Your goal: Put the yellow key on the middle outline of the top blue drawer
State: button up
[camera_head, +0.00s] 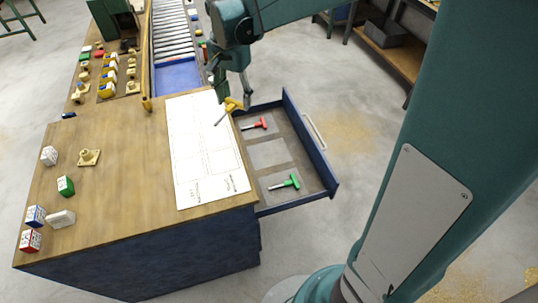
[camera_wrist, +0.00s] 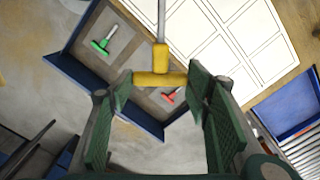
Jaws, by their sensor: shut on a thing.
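My gripper (camera_head: 232,96) is shut on the yellow key (camera_head: 228,106), a T-handled key with a grey shaft, by its yellow handle. In the wrist view the handle (camera_wrist: 158,79) spans between my fingers (camera_wrist: 160,88), with the shaft pointing away. The key is held up near the sheet's right edge and the drawer's far left corner. The open blue drawer (camera_head: 322,167) has a red key (camera_head: 256,125) on its far outline and a green key (camera_head: 287,183) on its near outline. The grey middle outline (camera_head: 268,153) between them is bare.
A white printed sheet (camera_head: 205,150) lies on the wooden bench (camera_head: 125,165) left of the drawer. Small blocks (camera_head: 66,186) and brass parts (camera_head: 89,156) stand further left. A roller conveyor (camera_head: 175,45) with a blue tray (camera_head: 178,75) is at the back.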

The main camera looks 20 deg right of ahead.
jog(key=w+d+m+b, duration=0.3)
jog(key=d+m, duration=0.5)
jog(key=d, duration=1.1)
send_over(283, 150)
notch_tip(283, 150, down, 25)
jog(key=shift+m+b, duration=0.3)
jog(key=shift+b, duration=0.15)
jog(key=shift+f+b, duration=0.8)
jog(key=shift+f, duration=2.35)
jog(key=shift+f+b, duration=0.5)
jog(key=shift+f, duration=1.35)
jog(key=shift+f, duration=0.2)
jog(key=o, duration=0.9)
